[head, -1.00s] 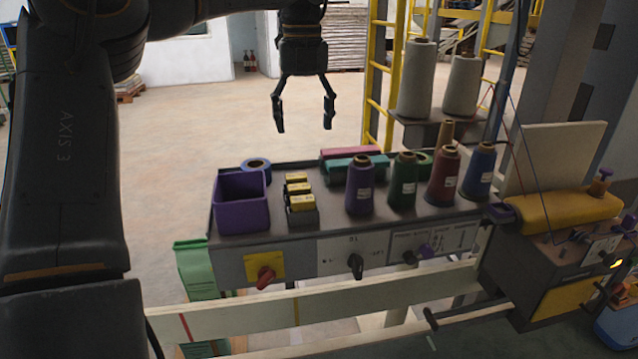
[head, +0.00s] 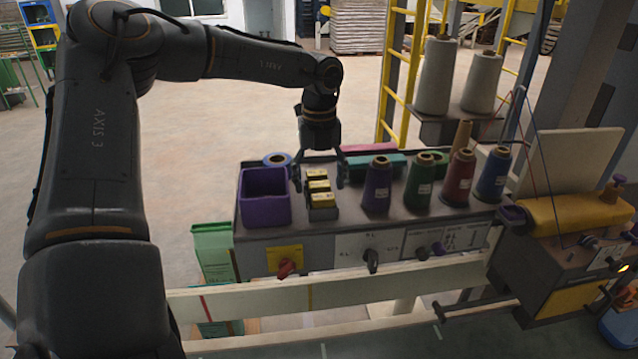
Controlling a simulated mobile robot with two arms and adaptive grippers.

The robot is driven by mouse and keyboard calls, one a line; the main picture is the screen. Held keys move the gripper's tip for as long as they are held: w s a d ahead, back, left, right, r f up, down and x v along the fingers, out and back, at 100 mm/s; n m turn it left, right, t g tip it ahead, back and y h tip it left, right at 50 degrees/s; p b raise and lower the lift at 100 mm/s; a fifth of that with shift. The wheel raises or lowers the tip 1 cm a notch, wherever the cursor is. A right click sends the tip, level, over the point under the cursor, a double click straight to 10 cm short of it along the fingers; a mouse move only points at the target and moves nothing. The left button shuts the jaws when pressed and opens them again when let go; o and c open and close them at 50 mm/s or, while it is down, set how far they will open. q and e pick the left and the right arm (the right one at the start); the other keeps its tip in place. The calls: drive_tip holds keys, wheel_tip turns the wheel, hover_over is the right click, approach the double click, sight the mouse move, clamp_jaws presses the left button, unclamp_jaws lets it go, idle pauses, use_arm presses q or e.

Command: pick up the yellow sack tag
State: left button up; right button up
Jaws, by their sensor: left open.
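Several yellow sack tags (head: 319,187) stand in a row in a small dark holder (head: 323,213) on top of the grey machine console. My left gripper (head: 318,186) points down over the holder. Its fingers are open, one on each side of the row near the rear tags. I cannot tell whether a finger touches a tag. My right gripper is not in view.
A purple open bin (head: 265,197) stands close left of the holder, with a blue tape roll (head: 277,160) behind it. A purple thread cone (head: 377,186) stands close on the right, then green, red and blue cones. Pink and teal rolls (head: 375,163) lie behind.

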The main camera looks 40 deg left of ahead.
use_arm(q)
drive_tip(key=shift+w+d, duration=0.1)
drive_tip(key=c, duration=0.9)
drive_tip(key=shift+r, duration=0.1)
